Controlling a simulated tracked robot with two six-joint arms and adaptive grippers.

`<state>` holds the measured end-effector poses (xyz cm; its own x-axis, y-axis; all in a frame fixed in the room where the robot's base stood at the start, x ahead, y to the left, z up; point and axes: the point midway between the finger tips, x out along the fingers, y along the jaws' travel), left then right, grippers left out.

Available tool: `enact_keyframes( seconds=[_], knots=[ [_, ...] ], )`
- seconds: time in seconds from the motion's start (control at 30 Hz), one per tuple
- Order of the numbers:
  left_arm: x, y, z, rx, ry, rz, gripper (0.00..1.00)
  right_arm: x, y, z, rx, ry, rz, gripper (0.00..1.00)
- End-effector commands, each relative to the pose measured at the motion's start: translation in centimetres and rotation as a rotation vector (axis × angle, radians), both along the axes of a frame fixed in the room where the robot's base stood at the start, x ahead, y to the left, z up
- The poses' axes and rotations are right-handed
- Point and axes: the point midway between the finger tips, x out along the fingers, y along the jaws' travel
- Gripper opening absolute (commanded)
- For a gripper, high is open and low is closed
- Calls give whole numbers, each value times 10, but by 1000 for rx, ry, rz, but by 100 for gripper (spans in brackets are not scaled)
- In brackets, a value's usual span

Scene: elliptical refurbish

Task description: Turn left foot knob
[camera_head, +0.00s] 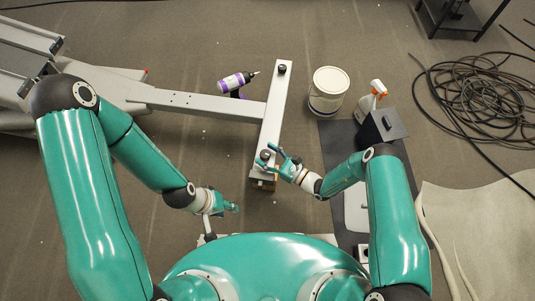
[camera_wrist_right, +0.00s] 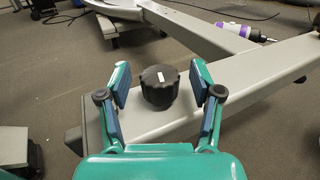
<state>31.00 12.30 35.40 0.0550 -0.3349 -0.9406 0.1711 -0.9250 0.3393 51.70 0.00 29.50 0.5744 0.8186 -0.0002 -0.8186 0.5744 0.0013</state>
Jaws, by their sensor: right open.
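A black ribbed foot knob (camera_wrist_right: 159,87) with a small white mark on top stands on the grey foot beam (camera_wrist_right: 245,84) of the elliptical. In the head view the same knob (camera_head: 265,155) shows near the beam's lower end. My right gripper (camera_head: 270,157) is open, with its fingers on either side of the knob. In the right wrist view, the fingers of my right gripper (camera_wrist_right: 160,88) show gaps to the knob on both sides. A second black knob (camera_head: 282,69) sits at the beam's far end. My left gripper (camera_head: 234,208) hangs left of the beam, and its jaws are unclear.
A purple and white drill (camera_head: 236,81) lies left of the beam. A white bucket (camera_head: 328,90), a spray bottle (camera_head: 377,92) and a black box (camera_head: 382,127) stand to the right. A coiled black hose (camera_head: 475,100) lies on the floor.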

Motion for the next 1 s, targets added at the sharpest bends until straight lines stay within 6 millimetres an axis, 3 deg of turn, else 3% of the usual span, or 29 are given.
enact_keyframes(
  seconds=[0.4,0.77,0.8,1.0],
  knots=[
    [0,0,-1,0,0,0,40,4,6,0,0,0,1,63],
    [0,0,-1,0,0,0,40,4,6,0,-1,-1,2,4],
    [0,0,-1,0,0,2,40,5,-3,0,-2,-1,-1,4],
    [0,0,-6,0,0,0,40,6,5,-1,-2,-3,16,4]
  ],
)
